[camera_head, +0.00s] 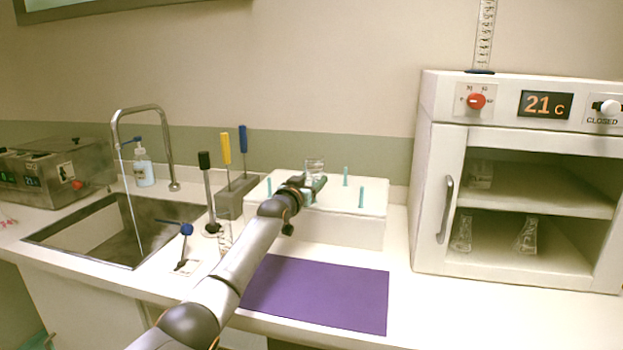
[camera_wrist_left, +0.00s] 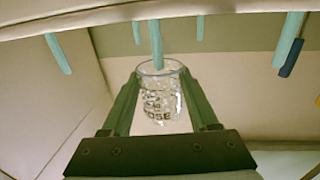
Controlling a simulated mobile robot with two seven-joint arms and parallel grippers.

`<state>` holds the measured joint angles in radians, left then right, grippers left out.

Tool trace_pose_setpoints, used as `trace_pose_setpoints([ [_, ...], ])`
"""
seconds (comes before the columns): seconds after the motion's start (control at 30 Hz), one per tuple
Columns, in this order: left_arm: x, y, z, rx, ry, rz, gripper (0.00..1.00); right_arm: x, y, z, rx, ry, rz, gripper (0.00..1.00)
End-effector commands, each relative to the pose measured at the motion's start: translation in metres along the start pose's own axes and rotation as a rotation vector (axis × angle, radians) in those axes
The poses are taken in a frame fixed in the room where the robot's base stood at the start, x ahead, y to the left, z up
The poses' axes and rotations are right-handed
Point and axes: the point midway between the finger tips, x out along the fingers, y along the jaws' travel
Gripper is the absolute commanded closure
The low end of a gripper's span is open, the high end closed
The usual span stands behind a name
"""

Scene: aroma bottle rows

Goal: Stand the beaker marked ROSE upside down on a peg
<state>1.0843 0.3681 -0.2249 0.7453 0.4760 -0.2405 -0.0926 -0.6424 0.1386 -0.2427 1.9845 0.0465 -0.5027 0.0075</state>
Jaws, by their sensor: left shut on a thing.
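My left gripper (camera_head: 315,183) is shut on a clear glass beaker (camera_head: 315,166) above the white peg rack (camera_head: 350,230). In the left wrist view the gripper (camera_wrist_left: 162,105) has a finger on each side of the beaker (camera_wrist_left: 162,98), whose dark letters read "OSE". This view appears upside down, with pegs hanging from the top, so the beaker is inverted. A teal peg (camera_wrist_left: 156,45) lines up with its open mouth; I cannot tell whether the tip is inside. Other pegs (camera_head: 361,197) are bare. My right gripper is not in view.
A purple mat (camera_head: 318,293) lies in front of the rack. A stand with yellow and blue handles (camera_head: 232,195) is at its left, beyond it a sink (camera_head: 120,230) with running water. A white cabinet (camera_head: 432,190) with glassware stands at the right.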

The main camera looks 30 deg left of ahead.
Motion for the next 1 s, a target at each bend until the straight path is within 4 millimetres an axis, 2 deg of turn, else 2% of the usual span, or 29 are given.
trace_pose_setpoints([
  [0.1,0.000,0.000,0.013,0.000,0.000,0.000,0.94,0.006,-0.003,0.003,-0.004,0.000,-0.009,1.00],
  [0.5,0.000,0.000,0.042,-0.001,0.000,0.000,0.94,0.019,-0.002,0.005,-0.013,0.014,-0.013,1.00],
  [1.0,0.000,0.000,0.049,0.000,0.000,0.000,0.94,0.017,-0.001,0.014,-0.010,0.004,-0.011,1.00],
])
